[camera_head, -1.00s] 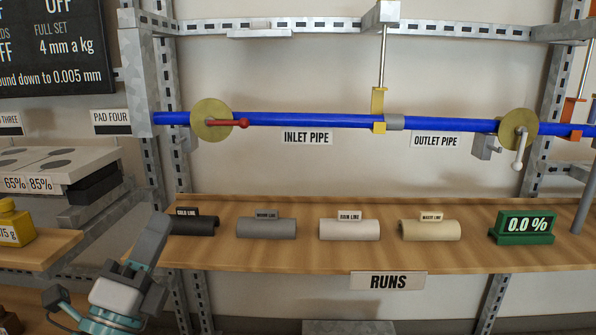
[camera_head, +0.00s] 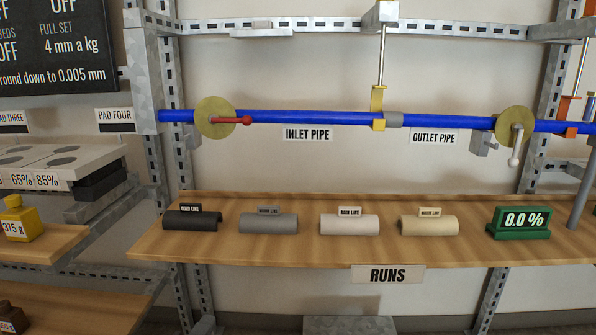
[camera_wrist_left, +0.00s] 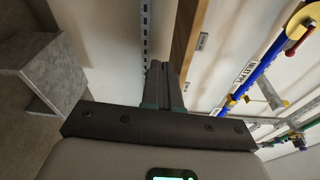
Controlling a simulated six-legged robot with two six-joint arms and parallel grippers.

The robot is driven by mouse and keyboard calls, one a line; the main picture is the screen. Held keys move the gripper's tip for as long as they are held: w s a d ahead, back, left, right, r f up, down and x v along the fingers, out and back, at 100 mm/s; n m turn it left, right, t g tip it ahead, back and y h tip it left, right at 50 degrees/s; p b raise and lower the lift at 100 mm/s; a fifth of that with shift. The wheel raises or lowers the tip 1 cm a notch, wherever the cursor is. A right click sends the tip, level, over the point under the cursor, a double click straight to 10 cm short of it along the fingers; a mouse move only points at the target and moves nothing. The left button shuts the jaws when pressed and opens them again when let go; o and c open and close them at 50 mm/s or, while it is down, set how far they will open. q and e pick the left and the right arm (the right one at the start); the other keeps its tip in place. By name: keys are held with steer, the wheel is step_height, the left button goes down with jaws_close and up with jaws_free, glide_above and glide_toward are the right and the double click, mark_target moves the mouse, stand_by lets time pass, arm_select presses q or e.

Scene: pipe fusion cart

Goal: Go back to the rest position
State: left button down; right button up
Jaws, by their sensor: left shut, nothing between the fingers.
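My left gripper (camera_wrist_left: 160,85) shows in the left wrist view, its two dark fingers together and empty. It touches nothing that I can see. The head view shows neither of my grippers. In the left wrist view, the wooden shelf edge (camera_wrist_left: 186,40) and the blue pipe (camera_wrist_left: 262,62) are beyond the fingers, to the right and tilted in the picture.
The blue inlet pipe (camera_head: 290,118) runs above. A yellow weight (camera_head: 22,228) stands at left. Metal posts frame the rack.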

arm_select(q)
steer(key=s+d+f+n+g, duration=0.1)
steer(key=s+f+n+g, duration=0.25)
steer(key=f, duration=0.55)
steer(key=s+d+f+n+g, duration=0.1)
steer(key=s+f+n+g, duration=0.25)
steer(key=f, duration=0.55)
steer(key=s+d+f+n+g, duration=0.1)
steer(key=s+f+n+g, duration=0.3)
steer(key=f, duration=0.5)
steer(key=s+d+f+n+g, duration=0.1)
steer(key=s+f+n+g, duration=0.2)
steer(key=s+n, duration=0.4)
steer(key=s+d+f+n+g, duration=0.2)
steer(key=s+f+n+g, duration=0.1)
steer(key=s+n, duration=0.4)
step_height(320, 180, up, 31)
steer(key=s+m+p, duration=0.1)
steer(key=p, duration=3)
steer(key=shift+s+d, duration=0.2)
steer(key=shift+s, duration=0.15)
steer(key=shift+f, duration=0.1)
